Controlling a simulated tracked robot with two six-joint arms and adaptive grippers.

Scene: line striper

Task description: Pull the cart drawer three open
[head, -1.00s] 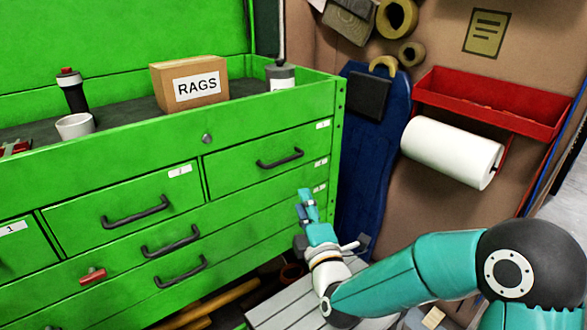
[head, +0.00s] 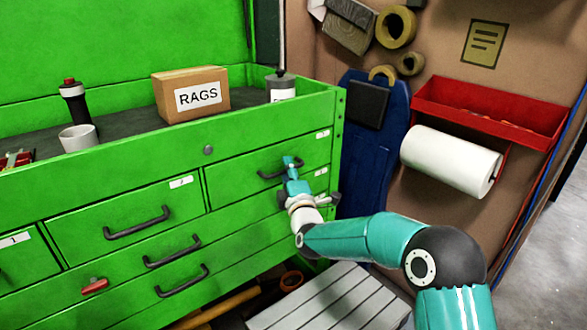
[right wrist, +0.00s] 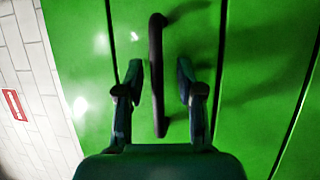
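The green cart has a drawer front (head: 235,182) at the upper right, third from the left in its row and shut flush. Its black bar handle (head: 266,176) is partly hidden by my right gripper (head: 292,162) in the head view. In the right wrist view the handle (right wrist: 156,65) runs up and down between the two fingers of my right gripper (right wrist: 159,82). The fingers are open, one on each side of the bar, with gaps showing. The bar lies nearer the left finger. My left gripper is not in view.
Other shut drawers with black handles (head: 137,223) lie left and below. A RAGS box (head: 191,95), a cup (head: 78,138) and a can stand on the cart top. A grey slatted surface (head: 325,295) is below; a paper roll (head: 450,160) hangs right.

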